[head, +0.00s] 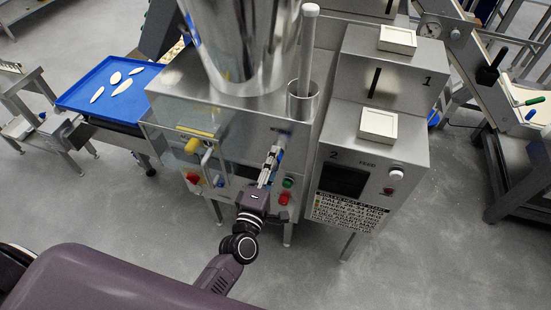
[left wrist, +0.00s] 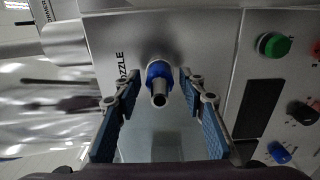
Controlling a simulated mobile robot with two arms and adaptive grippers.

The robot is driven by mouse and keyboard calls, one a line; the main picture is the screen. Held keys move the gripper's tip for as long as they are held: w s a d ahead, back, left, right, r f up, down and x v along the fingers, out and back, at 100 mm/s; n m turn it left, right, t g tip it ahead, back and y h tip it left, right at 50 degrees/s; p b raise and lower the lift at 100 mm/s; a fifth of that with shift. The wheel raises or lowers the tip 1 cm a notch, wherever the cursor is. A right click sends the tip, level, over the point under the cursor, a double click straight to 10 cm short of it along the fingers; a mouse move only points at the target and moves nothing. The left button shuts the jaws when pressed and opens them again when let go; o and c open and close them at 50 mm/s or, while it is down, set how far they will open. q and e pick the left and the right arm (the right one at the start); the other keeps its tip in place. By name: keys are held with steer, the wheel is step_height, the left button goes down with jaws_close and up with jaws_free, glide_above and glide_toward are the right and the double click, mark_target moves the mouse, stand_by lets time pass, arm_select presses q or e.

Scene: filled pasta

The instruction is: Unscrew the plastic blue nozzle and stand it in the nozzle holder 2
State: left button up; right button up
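The nozzle (left wrist: 158,78) shows in the left wrist view as a metal tube with a blue collar, sticking out of a steel machine face beside the lettering "OZZLE". My left gripper (left wrist: 157,88) is open, one blue-padded finger on each side of the nozzle, with gaps between. In the head view, my left gripper (head: 271,167) is at the machine's front, and the nozzle cannot be made out clearly there. A cream square holder-like block (head: 378,125) sits on the steel cabinet marked 2. My right gripper is not in view.
A similar block (head: 397,40) sits on the part marked 1. Green (left wrist: 274,45) and red buttons lie right of the nozzle. A steel hopper (head: 240,45) stands above. A blue tray (head: 108,83) with pale pieces is at left. The floor in front is clear.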

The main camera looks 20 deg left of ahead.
arm_select(q)
jaws_close()
steer(key=n+b, duration=0.1)
steer(key=n, duration=0.2)
steer(key=n+b, duration=0.1)
steer(key=n, duration=0.2)
steer(key=n+b, duration=0.1)
steer(key=n, duration=0.1)
steer(key=shift+f+n+b, duration=0.25)
steer(key=shift+n+b, duration=0.15)
steer(key=shift+r+n, duration=0.1)
steer(key=shift+n, duration=0.7)
steer(key=shift+r+n, duration=0.15)
steer(key=shift+n, duration=0.45)
steer(key=shift+n+b, duration=0.65)
steer(key=shift+n, duration=0.25)
steer(key=n, duration=0.2)
steer(key=shift+f+n+b, duration=0.2)
steer(key=shift+n+b, duration=0.1)
steer(key=shift+b, duration=0.05)
steer(key=n, duration=0.4)
steer(key=shift+s+r+n, duration=0.1)
steer(key=shift+r+n, duration=0.05)
steer(key=shift+n, duration=1.35)
